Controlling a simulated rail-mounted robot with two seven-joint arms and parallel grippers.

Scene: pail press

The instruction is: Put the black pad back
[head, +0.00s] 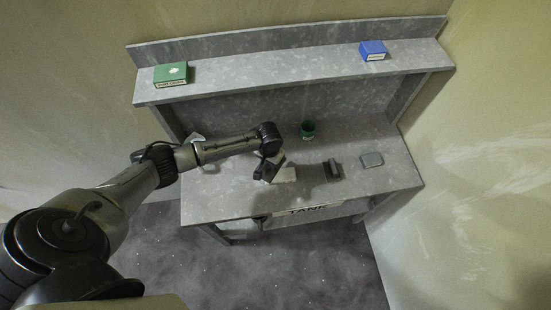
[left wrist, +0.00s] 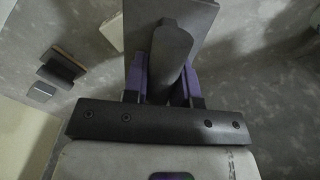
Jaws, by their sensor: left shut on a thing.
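My left gripper (left wrist: 165,88) is shut on a dark pad (left wrist: 195,22), seemingly the black pad, a flat plate with a rounded handle (left wrist: 172,50) between the purple fingers. In the head view my left gripper (head: 271,163) is over the left-middle of the table, beside a pale block (head: 286,174). Whether the pad touches the table or the block cannot be told. A second dark block with an upright part (head: 333,170) stands further right; it also shows in the left wrist view (left wrist: 64,66). My right gripper is not in view.
A flat grey piece (head: 372,160) lies at the table's right, and a dark green cup (head: 307,131) stands behind. A green box (head: 171,74) and a blue box (head: 373,51) sit on the raised shelf (head: 270,72). The table's far right is clear.

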